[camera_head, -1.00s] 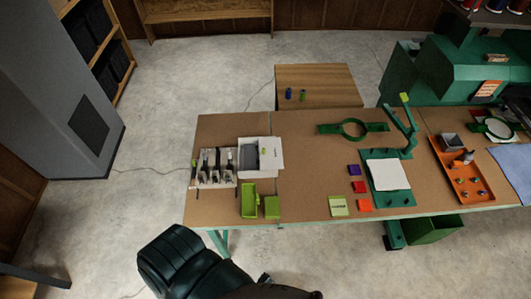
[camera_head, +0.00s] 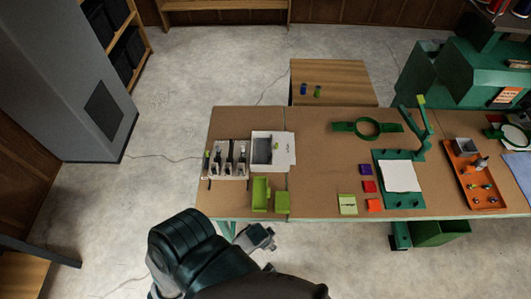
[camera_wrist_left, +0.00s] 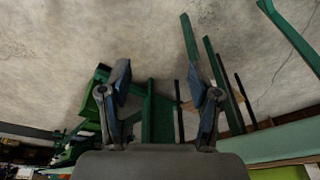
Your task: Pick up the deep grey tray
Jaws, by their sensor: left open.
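Two grey items could be the deep grey tray, and I cannot tell which. A small dark grey open tray (camera_head: 465,146) sits at the far end of an orange tray (camera_head: 473,176) on the right of the table. A grey shape (camera_head: 263,150) lies within a white box (camera_head: 286,142) at the table's left part. My left gripper (camera_head: 262,239) is in front of the table's near left edge, apart from both. In the left wrist view its two fingers (camera_wrist_left: 158,75) are spread with nothing between them. My right gripper is not in view.
Coloured squares and a green frame (camera_head: 398,178) lie mid-table. Brown tabletop (camera_head: 317,170) between them is clear. A cabinet stands at left.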

